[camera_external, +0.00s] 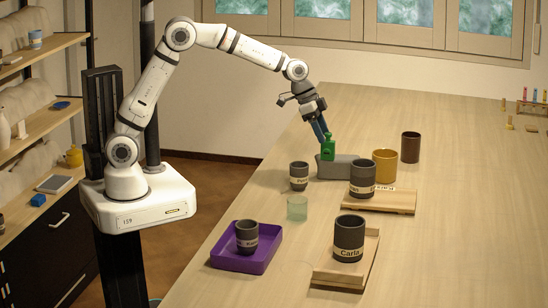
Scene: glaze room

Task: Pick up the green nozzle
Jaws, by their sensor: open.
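The green nozzle (327,155) stands upright at the left part of a grey block-like holder (350,168) on the long wooden table. My gripper (323,139) reaches down from the upper left with its fingers at the top of the nozzle. The jaws are open. The fingertips overlap the nozzle's upper end in this view, so I cannot tell whether they are around it or just in front of it.
Several dark named cups stand near the holder, one (299,176) close at its left. A mustard cup (385,164), a brown cup (411,147) and a pale green glass (297,208) are nearby. A purple tray (228,259) and wooden boards (331,272) lie nearer the front. The table's right side is largely clear.

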